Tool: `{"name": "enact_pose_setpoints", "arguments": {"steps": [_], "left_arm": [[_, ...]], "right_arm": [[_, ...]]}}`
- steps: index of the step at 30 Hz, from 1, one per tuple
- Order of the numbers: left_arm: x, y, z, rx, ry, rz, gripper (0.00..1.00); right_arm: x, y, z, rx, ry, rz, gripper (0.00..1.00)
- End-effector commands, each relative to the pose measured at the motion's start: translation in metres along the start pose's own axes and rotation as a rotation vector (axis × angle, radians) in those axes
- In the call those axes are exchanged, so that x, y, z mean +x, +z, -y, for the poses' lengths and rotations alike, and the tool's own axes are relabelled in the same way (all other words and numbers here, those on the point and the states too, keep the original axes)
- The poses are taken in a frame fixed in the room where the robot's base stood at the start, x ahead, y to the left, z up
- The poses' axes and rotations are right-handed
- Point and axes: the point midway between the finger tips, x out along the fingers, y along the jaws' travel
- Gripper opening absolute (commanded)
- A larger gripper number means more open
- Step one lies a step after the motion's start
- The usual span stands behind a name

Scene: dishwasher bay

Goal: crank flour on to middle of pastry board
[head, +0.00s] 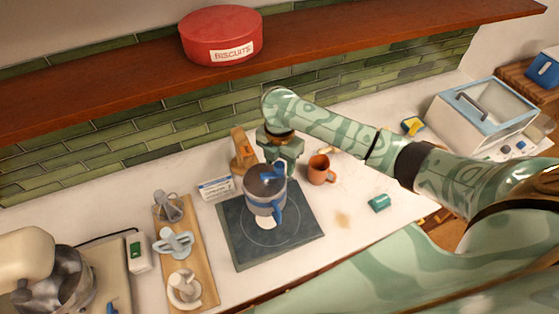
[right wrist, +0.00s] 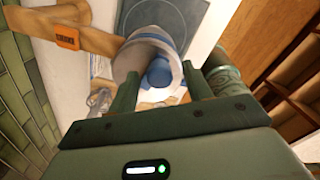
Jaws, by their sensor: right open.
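The flour sifter (head: 264,198) is a grey-blue cylinder with a blue handle and a blue crank on top. It is over the dark pastry board (head: 232,243), which bears a thin circle. White flour (head: 266,224) lies on the board just in front of the sifter's base. My right gripper (head: 281,163) is open just behind the sifter's top. In the right wrist view the sifter (right wrist: 134,60) and a round blue knob (right wrist: 158,72) show between the open fingers (right wrist: 160,90). Contact with the knob cannot be told. My left gripper is out of view.
A wooden piece (head: 242,150) with an orange label stands behind the sifter. A wooden rack (head: 205,285) with several fittings lies left. A shelf (head: 350,28) runs above.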

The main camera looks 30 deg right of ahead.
Motion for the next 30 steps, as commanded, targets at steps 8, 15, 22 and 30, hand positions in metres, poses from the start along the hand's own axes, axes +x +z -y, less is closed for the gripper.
{"name": "enact_pose_setpoints", "arguments": {"steps": [8, 15, 22, 30], "left_arm": [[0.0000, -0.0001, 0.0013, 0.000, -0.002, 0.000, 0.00], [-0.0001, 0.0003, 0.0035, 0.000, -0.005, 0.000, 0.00], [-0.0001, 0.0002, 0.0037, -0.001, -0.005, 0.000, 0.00], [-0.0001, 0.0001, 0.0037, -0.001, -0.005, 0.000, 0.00]], "right_arm": [[0.0007, 0.0001, -0.0002, -0.001, 0.000, 0.000, 0.41], [0.0003, 0.0001, -0.0003, 0.000, 0.001, 0.000, 0.05], [-0.0001, -0.0006, 0.0004, 0.028, 0.001, 0.001, 0.05], [-0.0006, -0.0049, 0.0040, 0.174, 0.003, 0.002, 0.05]]}}
